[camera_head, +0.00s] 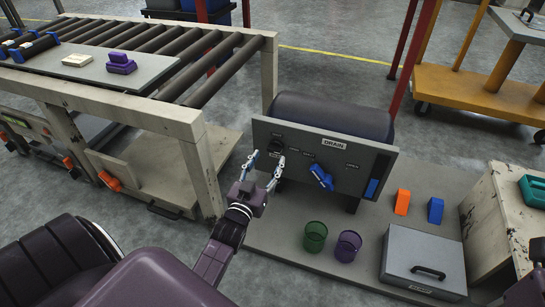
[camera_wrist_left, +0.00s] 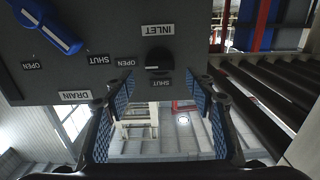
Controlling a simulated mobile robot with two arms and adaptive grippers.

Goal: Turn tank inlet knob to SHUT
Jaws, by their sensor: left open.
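The black inlet knob (camera_head: 275,147) is on the upper left of the grey tank panel (camera_head: 262,135), mostly behind my left gripper's fingers in the head view. In the upside-down left wrist view the knob (camera_wrist_left: 158,60) sits under the INLET label. Its pale mark points left, toward OPEN; a SHUT label is just below it. My left gripper (camera_head: 267,160) is open in front of the knob. In the wrist view its blue-padded fingers (camera_wrist_left: 163,88) lie on both sides of the knob, with nothing between them; contact cannot be told.
A blue drain handle (camera_head: 321,178) is right of the knob on the panel. A roller conveyor (camera_head: 190,50) stands at the left. Green (camera_head: 315,236) and purple (camera_head: 348,245) bins and a grey case (camera_head: 425,262) stand below the panel.

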